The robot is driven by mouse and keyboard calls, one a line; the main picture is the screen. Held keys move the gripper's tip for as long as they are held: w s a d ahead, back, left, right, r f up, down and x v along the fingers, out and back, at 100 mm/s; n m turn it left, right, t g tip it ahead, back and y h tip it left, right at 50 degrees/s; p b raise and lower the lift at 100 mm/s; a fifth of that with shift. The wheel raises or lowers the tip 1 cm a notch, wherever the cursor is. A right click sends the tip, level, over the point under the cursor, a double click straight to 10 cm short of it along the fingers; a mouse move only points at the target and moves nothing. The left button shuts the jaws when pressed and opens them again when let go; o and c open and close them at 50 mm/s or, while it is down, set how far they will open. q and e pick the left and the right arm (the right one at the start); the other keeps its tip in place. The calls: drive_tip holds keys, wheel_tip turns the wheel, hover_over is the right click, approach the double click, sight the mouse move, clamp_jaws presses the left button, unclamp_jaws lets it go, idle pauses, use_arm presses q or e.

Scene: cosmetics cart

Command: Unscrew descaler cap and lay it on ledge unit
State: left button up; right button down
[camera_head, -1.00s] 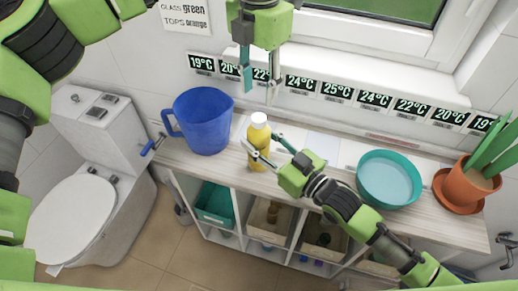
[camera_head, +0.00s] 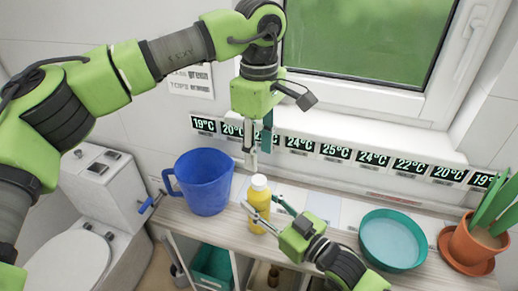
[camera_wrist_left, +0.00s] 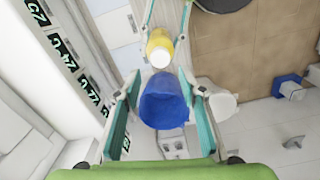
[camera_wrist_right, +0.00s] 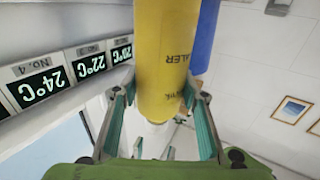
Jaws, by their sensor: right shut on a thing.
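The yellow descaler bottle (camera_head: 257,211) stands upright on the wood-topped ledge unit (camera_head: 228,224), its white cap (camera_head: 259,182) on top. My right gripper (camera_head: 262,207) is shut on the bottle's body from the right; the right wrist view shows the yellow body (camera_wrist_right: 166,60) between its fingers. My left gripper (camera_head: 258,148) hangs above the cap, pointing down, open and empty. In the left wrist view its fingers stand wide apart, and the cap (camera_wrist_left: 160,56) shows beyond the fingertips, not between them.
A blue jug (camera_head: 204,184) stands left of the bottle. A teal bowl (camera_head: 392,240) and a potted plant (camera_head: 473,247) stand to the right. Several temperature displays (camera_head: 335,152) line the wall behind. A toilet (camera_head: 108,195) is at the left.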

sight(259, 180)
use_arm(q)
drive_tip(key=m, duration=1.1)
drive_tip(key=shift+f, duration=4)
clamp_jaws()
